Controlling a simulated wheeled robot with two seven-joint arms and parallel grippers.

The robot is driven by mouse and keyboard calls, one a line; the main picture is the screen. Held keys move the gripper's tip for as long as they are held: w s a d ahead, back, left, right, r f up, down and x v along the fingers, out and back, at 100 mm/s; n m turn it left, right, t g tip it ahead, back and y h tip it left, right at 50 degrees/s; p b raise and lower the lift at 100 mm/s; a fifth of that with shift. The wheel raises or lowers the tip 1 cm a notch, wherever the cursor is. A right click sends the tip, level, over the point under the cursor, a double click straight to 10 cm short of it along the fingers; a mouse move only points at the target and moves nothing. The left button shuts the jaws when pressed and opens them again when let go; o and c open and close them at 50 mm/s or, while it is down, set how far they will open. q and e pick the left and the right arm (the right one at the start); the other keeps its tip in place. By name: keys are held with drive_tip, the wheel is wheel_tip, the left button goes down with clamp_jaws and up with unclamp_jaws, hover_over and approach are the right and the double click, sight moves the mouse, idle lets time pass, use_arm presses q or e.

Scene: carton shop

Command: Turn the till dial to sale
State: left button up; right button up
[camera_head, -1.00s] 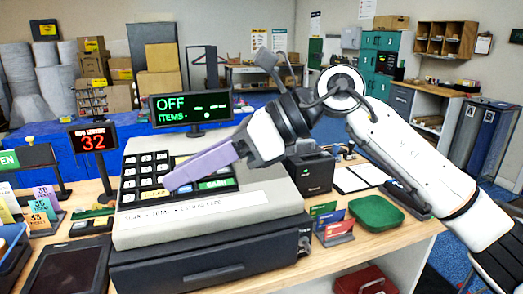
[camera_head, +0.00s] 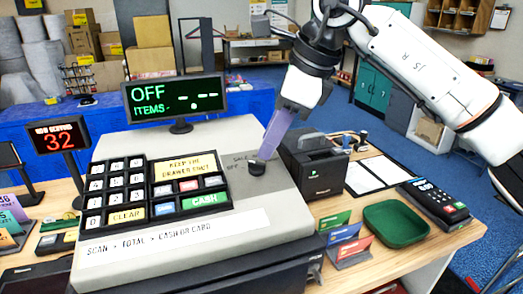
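The till (camera_head: 150,250) stands on the counter with its keypad (camera_head: 118,188) facing me. The till dial (camera_head: 257,167) is a small black knob on the till's right side. Small lettering, SALE and OFF, is printed just left of it. My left gripper is not in view.
A black card printer or box (camera_head: 315,168) stands close to the right of the dial. A green tray (camera_head: 396,222), a card rack (camera_head: 347,245) and a card terminal (camera_head: 433,204) lie further right. A red number display (camera_head: 61,138) stands at left.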

sight(258, 163)
drive_tip(key=shift+p+x, duration=0.3)
drive_tip(key=shift+x, duration=2.35)
clamp_jaws()
